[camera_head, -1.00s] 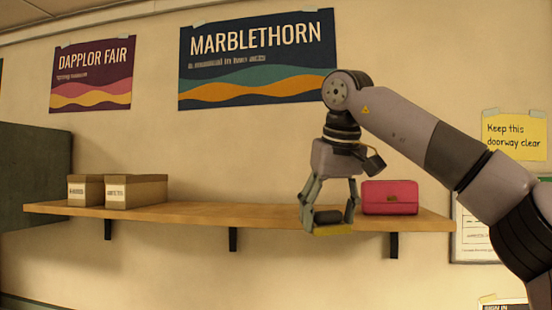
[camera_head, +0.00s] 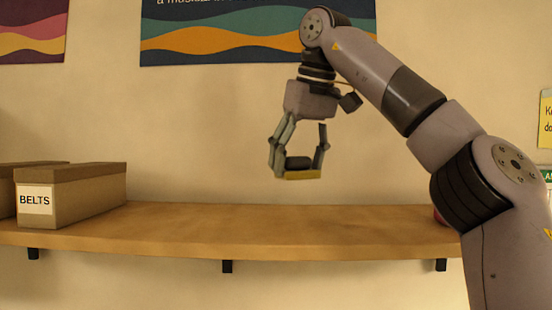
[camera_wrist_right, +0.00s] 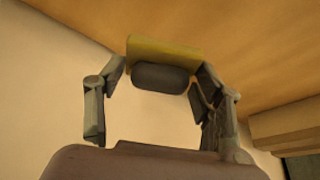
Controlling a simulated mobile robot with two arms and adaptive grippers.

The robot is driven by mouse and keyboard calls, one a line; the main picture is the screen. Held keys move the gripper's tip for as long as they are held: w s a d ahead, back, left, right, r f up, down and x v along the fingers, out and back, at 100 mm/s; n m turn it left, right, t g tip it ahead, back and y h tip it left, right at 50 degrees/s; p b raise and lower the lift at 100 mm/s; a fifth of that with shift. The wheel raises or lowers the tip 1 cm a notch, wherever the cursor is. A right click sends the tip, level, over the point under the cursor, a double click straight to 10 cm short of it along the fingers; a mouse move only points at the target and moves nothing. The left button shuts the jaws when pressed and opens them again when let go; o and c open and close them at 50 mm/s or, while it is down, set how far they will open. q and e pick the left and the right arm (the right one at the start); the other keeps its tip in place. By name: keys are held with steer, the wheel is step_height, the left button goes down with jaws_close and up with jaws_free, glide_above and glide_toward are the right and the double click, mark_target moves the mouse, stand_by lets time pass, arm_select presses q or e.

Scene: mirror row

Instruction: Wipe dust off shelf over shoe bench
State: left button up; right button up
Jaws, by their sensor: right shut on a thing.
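The long wooden shelf (camera_head: 290,235) runs along the wall on black brackets. No dust can be made out on it at this size. My right gripper (camera_head: 301,162) is shut on the dark grip of a duster with a flat yellow pad (camera_head: 302,175), pad downward. In the head view the pad shows above the shelf's back edge, against the wall, apart from the board. In the right wrist view the yellow pad (camera_wrist_right: 163,49) and dark grip (camera_wrist_right: 160,78) sit between the fingers of my right gripper (camera_wrist_right: 161,78). My left gripper is not in view.
A lidded box labelled BELTS (camera_head: 75,195) stands at the shelf's left end, another box (camera_head: 8,190) beyond it. The pink purse (camera_head: 438,216) at the right is almost hidden by my right arm. The middle of the shelf is bare.

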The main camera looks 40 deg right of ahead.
steer(key=shift+s+f, duration=0.1)
steer(key=shift+s, duration=0.2)
steer(key=s, duration=0.3)
steer(key=shift+s+a+f, duration=0.1)
steer(key=shift+a+f, duration=0.05)
steer(key=shift+f, duration=0.25)
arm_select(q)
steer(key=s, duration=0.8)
arm_select(e)
steer(key=shift+s+f, duration=0.4)
steer(key=shift+f, duration=0.4)
steer(key=shift+w+d+f, duration=0.2)
steer(key=shift+w+f, duration=0.75)
steer(key=shift+w+a+f, duration=0.1)
steer(key=shift+w+f, duration=0.15)
steer(key=shift+f, duration=0.1)
steer(key=shift+s, duration=0.2)
steer(key=shift+s+r, duration=0.15)
steer(key=shift+s, duration=0.1)
steer(key=shift+w, duration=0.1)
steer(key=shift+f, duration=0.3)
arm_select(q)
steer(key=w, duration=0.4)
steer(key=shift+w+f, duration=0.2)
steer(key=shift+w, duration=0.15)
arm_select(e)
steer(key=shift+f, duration=0.2)
